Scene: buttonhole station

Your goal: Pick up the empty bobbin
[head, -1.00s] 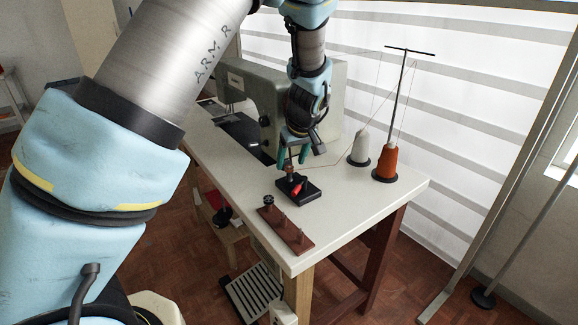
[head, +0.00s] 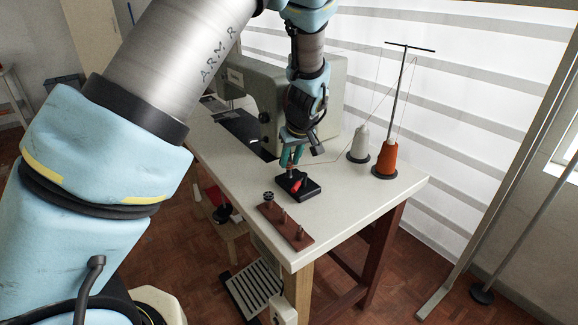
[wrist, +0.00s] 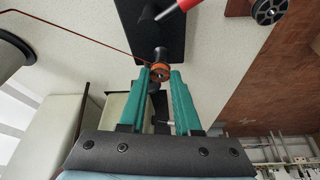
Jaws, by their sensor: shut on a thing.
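My gripper (head: 291,165) is low over the black winder base (head: 311,189) on the sewing table. In the wrist view its green fingers (wrist: 160,76) are shut on a small bobbin with orange thread (wrist: 159,69). That bobbin is at the winder's dark post, and an orange thread runs from it to the upper left. Its lower part is hidden by the fingers. A dark bobbin with no thread visible on it (head: 268,196) sits on the left peg of the wooden rack (head: 297,240). It also shows at the wrist view's top right (wrist: 268,10), apart from my gripper.
The winder's red lever (head: 296,186) is close beside my fingers. The grey sewing machine (head: 255,98) stands behind left. A white cone (head: 359,146) and an orange cone (head: 386,160) stand at the right below the thread stand (head: 399,90). The table's right front is clear.

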